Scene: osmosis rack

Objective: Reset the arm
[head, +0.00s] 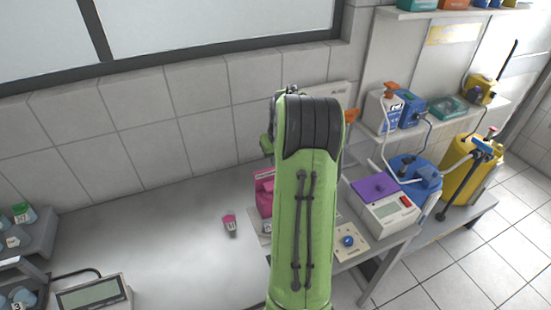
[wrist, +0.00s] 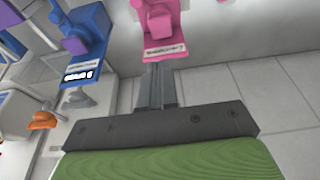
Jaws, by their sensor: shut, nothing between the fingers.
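My gripper (wrist: 158,68) shows in the wrist view with its two grey fingers together and nothing between them. The fingertips point at a pink device (wrist: 160,30) with a white label; I cannot tell whether they touch it. In the head view my green arm stands upright in the middle and hides the gripper. Part of a pink device (head: 265,194) shows just left of the arm.
A small pink-capped item (head: 230,224) lies on the bench. Right of the arm are a purple-topped instrument (head: 388,207), a blue container (head: 415,172) and a yellow container (head: 468,170). A shelf (head: 500,112) holds bottles. The left bench is mostly clear.

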